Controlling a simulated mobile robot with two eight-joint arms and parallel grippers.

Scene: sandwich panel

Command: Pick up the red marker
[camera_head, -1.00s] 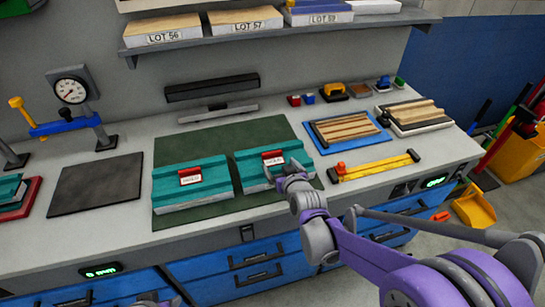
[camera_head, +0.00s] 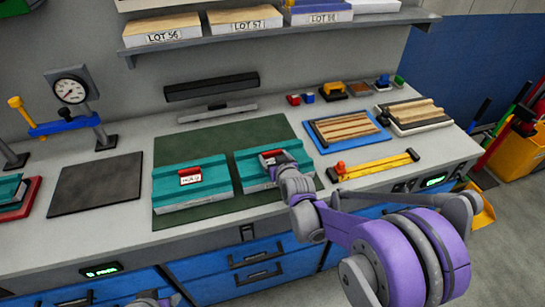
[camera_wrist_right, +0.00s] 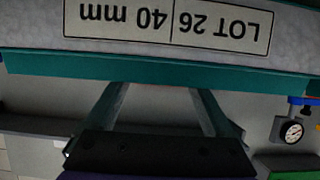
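Two teal-edged panels lie side by side on a dark green mat (camera_head: 230,135). A red marker with a white label (camera_head: 189,172) sits on the left panel (camera_head: 165,178). Another red marker (camera_head: 271,153) shows on the right panel (camera_head: 245,165), partly covered by my right gripper (camera_head: 275,161). In the wrist view, the right gripper's two fingers (camera_wrist_right: 160,97) stand apart beneath a teal edge, below an upside-down "LOT 26 40 mm" label (camera_wrist_right: 170,20). The red marker cannot be made out there. My left gripper (camera_head: 152,300) only just shows at the bottom edge.
A yellow bar tool (camera_head: 380,166) and a blue tray (camera_head: 316,137) with wooden strips lie right of the mat. A black pad (camera_head: 95,190) and a gauge stand (camera_head: 71,91) are at left. A shelf (camera_head: 270,35) with lot panels hangs above.

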